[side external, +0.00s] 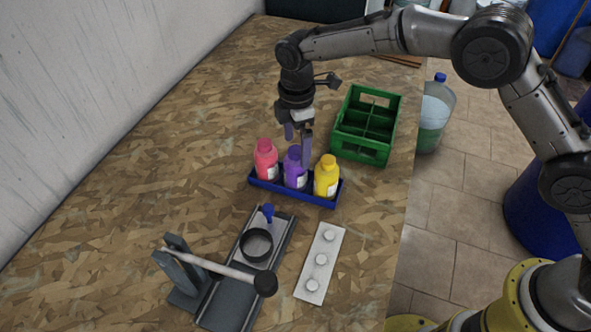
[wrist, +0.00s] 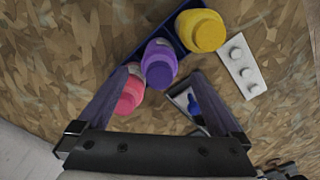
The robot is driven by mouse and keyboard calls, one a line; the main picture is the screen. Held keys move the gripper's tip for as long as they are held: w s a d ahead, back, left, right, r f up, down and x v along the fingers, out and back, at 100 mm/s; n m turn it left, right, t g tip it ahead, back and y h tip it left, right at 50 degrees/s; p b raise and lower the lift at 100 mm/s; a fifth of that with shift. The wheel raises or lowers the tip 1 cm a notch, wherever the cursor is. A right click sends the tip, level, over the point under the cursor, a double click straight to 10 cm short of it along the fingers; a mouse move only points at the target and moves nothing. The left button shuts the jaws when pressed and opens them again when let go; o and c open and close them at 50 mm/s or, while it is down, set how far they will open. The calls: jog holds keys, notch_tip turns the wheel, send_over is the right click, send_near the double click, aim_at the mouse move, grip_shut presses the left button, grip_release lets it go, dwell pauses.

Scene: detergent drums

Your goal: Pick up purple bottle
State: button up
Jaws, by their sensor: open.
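The purple bottle (side external: 294,168) stands upright in a blue tray (side external: 310,196), between a pink bottle (side external: 265,160) and a yellow bottle (side external: 327,176). In the wrist view the purple bottle (wrist: 160,65) lies ahead between the two finger tips, with the pink bottle (wrist: 131,95) partly behind the left finger and the yellow bottle (wrist: 201,31) farther up. My gripper (side external: 298,145) points down with its fingers apart, at the height of the bottle tops and close to the purple bottle. It also shows open and empty in the wrist view (wrist: 165,80).
A green crate (side external: 390,108) stands behind the tray to the right. In front are a grey stand with a black cup (side external: 256,245), a mallet (side external: 222,270) and a white strip with knobs (side external: 320,262). The board surface left of the tray is clear.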

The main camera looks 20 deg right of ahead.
aim_at(295, 163)
jog(key=shift+a+f, duration=0.1)
jog(key=shift+f, duration=3.2)
jog(key=shift+w+r, duration=0.1)
grip_shut()
